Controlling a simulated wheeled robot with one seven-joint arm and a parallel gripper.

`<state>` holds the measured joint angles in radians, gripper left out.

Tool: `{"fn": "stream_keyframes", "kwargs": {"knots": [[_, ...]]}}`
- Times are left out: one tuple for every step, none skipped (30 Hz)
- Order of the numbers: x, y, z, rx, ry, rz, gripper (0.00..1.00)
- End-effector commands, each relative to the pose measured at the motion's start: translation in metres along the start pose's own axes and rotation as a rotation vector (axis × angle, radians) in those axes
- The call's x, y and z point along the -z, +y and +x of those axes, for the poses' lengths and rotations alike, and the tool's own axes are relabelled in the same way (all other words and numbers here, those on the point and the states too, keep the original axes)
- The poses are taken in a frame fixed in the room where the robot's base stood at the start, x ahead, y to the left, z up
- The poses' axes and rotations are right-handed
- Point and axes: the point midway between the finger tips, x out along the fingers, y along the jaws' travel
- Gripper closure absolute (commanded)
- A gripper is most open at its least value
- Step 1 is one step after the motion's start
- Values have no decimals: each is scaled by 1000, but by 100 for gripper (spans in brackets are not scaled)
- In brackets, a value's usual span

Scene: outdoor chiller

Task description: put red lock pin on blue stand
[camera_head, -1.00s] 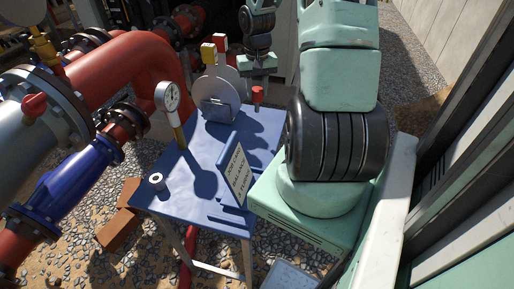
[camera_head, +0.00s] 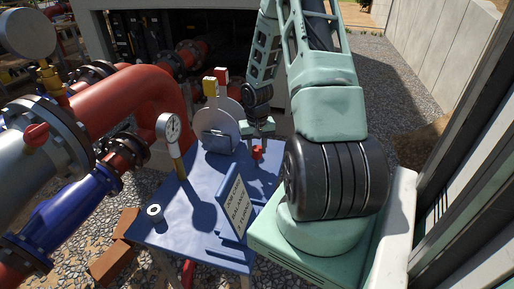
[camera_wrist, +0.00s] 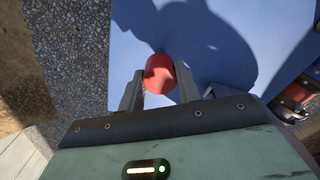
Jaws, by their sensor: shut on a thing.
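The red lock pin (camera_head: 257,153) is below my gripper (camera_head: 257,143) at the right rear of the blue table. In the wrist view its round red body (camera_wrist: 160,73) sits between the two fingers of my gripper (camera_wrist: 160,90), which is shut on it. The blue surface (camera_wrist: 215,75) lies below it. I cannot tell whether the pin touches that surface. The blue table-like stand (camera_head: 185,225) carries several items. Its far right part is partly hidden by my arm.
A pressure gauge (camera_head: 170,130), a grey disc (camera_head: 225,118) in a blue bracket, a sign plate (camera_head: 236,210) and a small grey ring (camera_head: 154,213) stand on the blue top. Red pipes (camera_head: 120,75) run at left.

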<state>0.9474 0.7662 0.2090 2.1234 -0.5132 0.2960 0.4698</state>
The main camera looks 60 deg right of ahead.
Motion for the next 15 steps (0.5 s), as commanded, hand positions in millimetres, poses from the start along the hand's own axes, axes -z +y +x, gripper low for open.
{"fn": "stream_keyframes", "kwargs": {"knots": [[0,0,2,0,-1,1,100],[0,0,2,0,-2,1,100],[-1,0,2,0,-2,1,64],[-1,1,2,0,-2,1,55],[-1,1,3,0,-2,1,47],[-1,1,2,0,-2,1,45],[-1,0,2,0,-2,1,45],[-1,0,2,0,-2,1,45],[-1,0,2,0,-2,1,45],[0,0,2,0,-2,1,45],[0,0,2,0,-2,1,45],[0,0,2,0,-2,0,45],[0,0,2,0,-2,0,45],[0,0,1,0,-1,0,45],[0,0,-1,0,0,0,45]]}}
